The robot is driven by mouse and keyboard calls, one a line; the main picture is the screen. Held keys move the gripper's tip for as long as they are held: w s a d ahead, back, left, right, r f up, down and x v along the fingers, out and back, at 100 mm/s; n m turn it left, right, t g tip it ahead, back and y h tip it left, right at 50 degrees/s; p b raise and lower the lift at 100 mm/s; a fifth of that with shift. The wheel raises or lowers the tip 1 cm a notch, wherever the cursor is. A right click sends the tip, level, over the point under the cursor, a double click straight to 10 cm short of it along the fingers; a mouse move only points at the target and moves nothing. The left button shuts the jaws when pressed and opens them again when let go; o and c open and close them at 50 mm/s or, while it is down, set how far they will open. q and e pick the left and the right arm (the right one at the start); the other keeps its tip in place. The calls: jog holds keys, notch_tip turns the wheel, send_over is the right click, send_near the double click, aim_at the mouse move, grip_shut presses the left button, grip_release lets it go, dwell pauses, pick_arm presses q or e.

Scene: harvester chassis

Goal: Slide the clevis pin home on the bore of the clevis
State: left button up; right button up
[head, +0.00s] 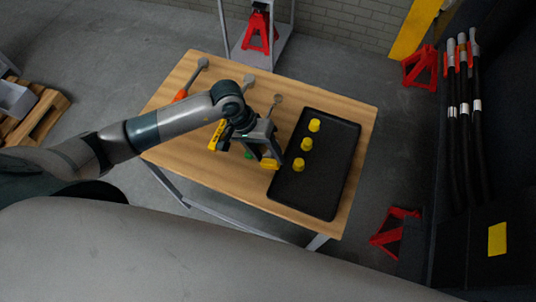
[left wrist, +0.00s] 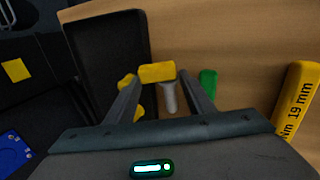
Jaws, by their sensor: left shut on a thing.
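A clevis pin with a yellow head (head: 269,164) is at the tips of my left gripper (head: 266,151), above the wooden table near the left edge of the black tray. In the left wrist view the pin's yellow head (left wrist: 157,72) and short grey shank (left wrist: 168,98) show between the two fingers of the left gripper (left wrist: 160,83), which is shut on it. Three more yellow pieces (head: 306,144) stand in a row in the tray. I cannot make out the clevis or its bore in either view. My right gripper is not in view.
The black tray (head: 330,190) lies on the wooden table (head: 355,110). A yellow tool marked 19 mm (left wrist: 298,100), a green item (left wrist: 208,83) and an orange-handled tool (head: 181,96) lie left of it. Dark machinery with hoses (head: 464,90) stands at right. Red stands (head: 394,230) are on the floor.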

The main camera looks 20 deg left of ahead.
pick_arm(q)
jog(key=shift+r+b, duration=0.5)
jog(key=shift+r, duration=0.15)
jog(key=shift+d+r+b, duration=0.2)
jog(key=shift+r+b, duration=0.5)
jog(key=shift+r, duration=0.45)
jog(key=s+d+r+b, duration=0.1)
jog(key=s+d+r, duration=0.1)
jog(key=d, duration=0.1)
jog(key=s+d+r+b, duration=0.1)
jog(key=s+d+r, duration=0.1)
jog(key=d, duration=0.1)
jog(key=s+d+r+b, duration=0.2)
jog(key=shift+s+d+r, duration=0.15)
jog(key=shift+d+r, duration=0.15)
jog(key=shift+d, duration=0.1)
jog(key=shift+s+d+r, duration=0.2)
jog(key=r, duration=0.1)
send_over(268, 158)
jog(key=s+d, duration=0.2)
jog(key=w+a+r, duration=0.1)
jog(key=a, duration=0.2)
jog(key=w+a+r, duration=0.1)
jog(key=a+r, duration=0.1)
jog(key=a, duration=0.1)
jog(key=w+a+r, duration=0.1)
jog(key=a+r, duration=0.1)
jog(key=a, duration=0.2)
jog(key=shift+w+r, duration=0.1)
jog(key=shift+w, duration=0.15)
